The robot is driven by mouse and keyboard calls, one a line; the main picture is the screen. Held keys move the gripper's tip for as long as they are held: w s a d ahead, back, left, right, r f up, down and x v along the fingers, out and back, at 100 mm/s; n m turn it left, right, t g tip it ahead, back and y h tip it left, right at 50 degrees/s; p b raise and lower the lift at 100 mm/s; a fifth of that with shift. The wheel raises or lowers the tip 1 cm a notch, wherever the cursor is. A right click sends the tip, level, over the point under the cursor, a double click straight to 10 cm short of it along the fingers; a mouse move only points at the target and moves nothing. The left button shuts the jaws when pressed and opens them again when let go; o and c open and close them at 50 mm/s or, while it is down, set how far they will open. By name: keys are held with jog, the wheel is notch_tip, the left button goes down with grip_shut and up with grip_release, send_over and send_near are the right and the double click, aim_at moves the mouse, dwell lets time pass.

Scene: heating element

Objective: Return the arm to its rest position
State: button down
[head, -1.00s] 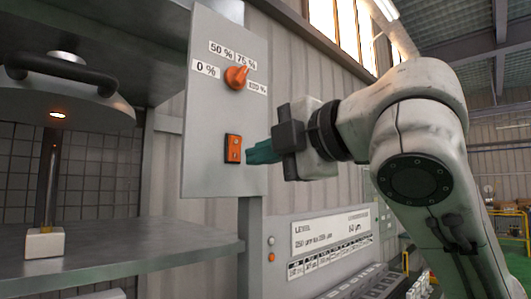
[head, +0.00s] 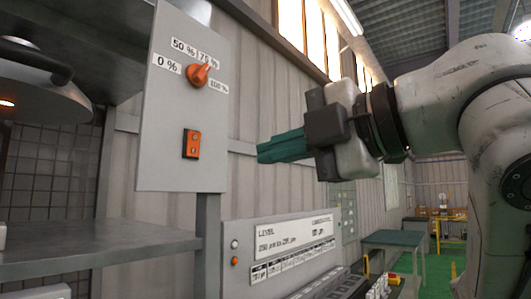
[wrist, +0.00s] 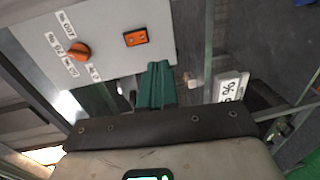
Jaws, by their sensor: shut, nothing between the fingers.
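My gripper (head: 262,152) is shut and empty, its green fingers together. It is in the air to the right of the grey control panel, clear of it in the head view. The panel (head: 160,120) carries an orange rotary knob (head: 198,75), with labels from 0 % to 100 % around it, and an orange switch (head: 191,144) below. In the wrist view the green fingers (wrist: 158,68) point toward the panel (wrist: 110,30), with the knob (wrist: 79,52) at left and the switch (wrist: 136,37) above. My arm reaches in from the right of the head view.
A metal shelf (head: 100,247) and a round heater with a glowing light (head: 45,100) are at left. A machine console marked LEVEL (head: 285,240) stands below my gripper. A green-topped table (head: 392,240) is farther back at right. Open air surrounds my gripper.

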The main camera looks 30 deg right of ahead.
dwell(0.5)
jog(key=w+d+f+m, duration=0.4)
jog(key=w+f+m, duration=0.1)
jog(key=f, duration=0.4)
jog(key=w+d+f+m, duration=0.3)
jog(key=w+f+m, duration=0.15)
jog(key=f, duration=0.55)
notch_tip(320, 180, down, 24)
jog(key=s+a+m+g+h, duration=0.1)
jog(key=m+g+h, duration=0.1)
jog(key=m+g, duration=0.4)
jog(key=s+a+f+m+g+h, duration=0.1)
jog(key=s+f+m+g, duration=0.1)
jog(key=s+f, duration=0.5)
jog(key=s+a+f+m+g, duration=0.1)
jog(key=s+f+m, duration=0.15)
jog(key=f, duration=0.95)
jog(key=s+f+m+g+h, duration=0.1)
jog(key=s+f+g, duration=0.2)
jog(key=s+f, duration=0.3)
jog(key=s+d+f+m+g+h, duration=0.1)
jog(key=s+f, duration=0.6)
jog(key=s, duration=0.7)
jog(key=shift+s+d+g, duration=0.15)
jog(key=shift+s+g, duration=0.05)
jog(key=shift+g, duration=0.7)
